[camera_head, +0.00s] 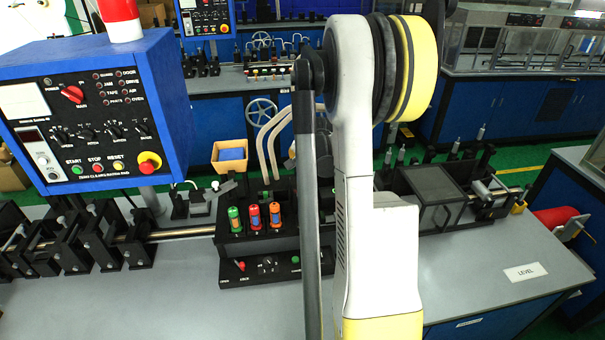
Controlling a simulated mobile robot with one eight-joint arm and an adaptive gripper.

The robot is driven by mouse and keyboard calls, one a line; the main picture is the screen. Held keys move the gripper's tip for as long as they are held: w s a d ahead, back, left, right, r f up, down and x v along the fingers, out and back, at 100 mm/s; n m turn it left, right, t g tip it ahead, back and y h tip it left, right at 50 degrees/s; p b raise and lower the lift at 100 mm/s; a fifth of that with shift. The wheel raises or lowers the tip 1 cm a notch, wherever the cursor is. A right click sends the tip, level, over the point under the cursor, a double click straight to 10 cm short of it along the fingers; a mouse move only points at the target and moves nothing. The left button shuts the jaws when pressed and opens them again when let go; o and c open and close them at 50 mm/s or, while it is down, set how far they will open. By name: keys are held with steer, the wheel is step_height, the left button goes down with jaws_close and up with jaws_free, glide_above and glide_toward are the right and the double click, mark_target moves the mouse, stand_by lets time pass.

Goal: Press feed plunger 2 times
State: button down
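On the workbench (180,310) a black block (255,246) carries three upright cylinders: a green one (235,220), a red one (254,217) and an orange one (275,216). In front of them is a low black panel (262,270) with a small red-tipped switch, a dial and a green button. I cannot tell which part is the feed plunger; no label for it is readable. My arm stands large across the middle and hides part of the block and what lies behind it. My gripper does not show.
A blue control box (90,115) with START, STOP and RESET buttons stands at the left. Black brackets on a metal rod (185,232) line the bench. A dark box (430,195) sits right of my arm. The front bench surface is clear, with a LEVEL label (525,272) at right.

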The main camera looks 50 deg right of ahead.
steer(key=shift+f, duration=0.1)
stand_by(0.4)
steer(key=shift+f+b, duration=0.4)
steer(key=shift+b, duration=0.15)
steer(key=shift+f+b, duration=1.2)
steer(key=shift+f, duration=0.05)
stand_by(1.0)
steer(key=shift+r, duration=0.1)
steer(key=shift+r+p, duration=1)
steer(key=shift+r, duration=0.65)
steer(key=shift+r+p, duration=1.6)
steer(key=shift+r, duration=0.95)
